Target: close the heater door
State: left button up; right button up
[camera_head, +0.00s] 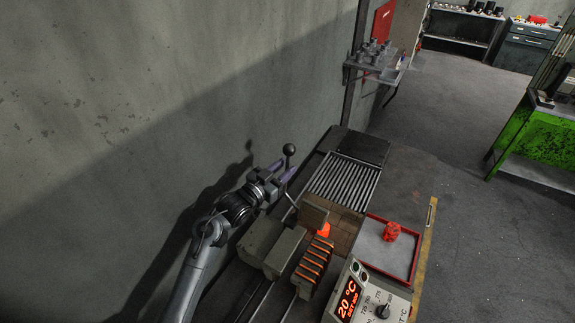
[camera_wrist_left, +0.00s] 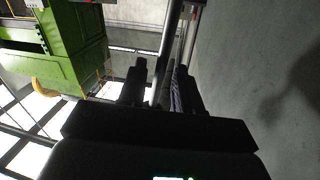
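The heater (camera_head: 355,215) is a bench unit with a dark slotted top, a brick-lined opening and an orange glowing piece inside. A lever with a black ball knob (camera_head: 289,150) stands at its wall side. My left gripper (camera_head: 284,175) is at this lever, below the knob, with its fingers apart. In the left wrist view, a metal rod (camera_wrist_left: 168,50) runs between the two dark fingers of my left gripper (camera_wrist_left: 160,80); contact is unclear. I cannot clearly make out the heater door or its position. My right gripper is not in view.
A red-rimmed tray (camera_head: 392,248) with a red part stands beside the opening, near a temperature panel (camera_head: 370,298) reading 20 °C. The concrete wall (camera_head: 150,110) is close to my left arm. A green machine (camera_head: 540,145) stands at right, across open floor.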

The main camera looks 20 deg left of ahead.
pick_arm(q)
jog(key=shift+x, duration=0.9)
jog(key=shift+c, duration=0.5)
grip_shut()
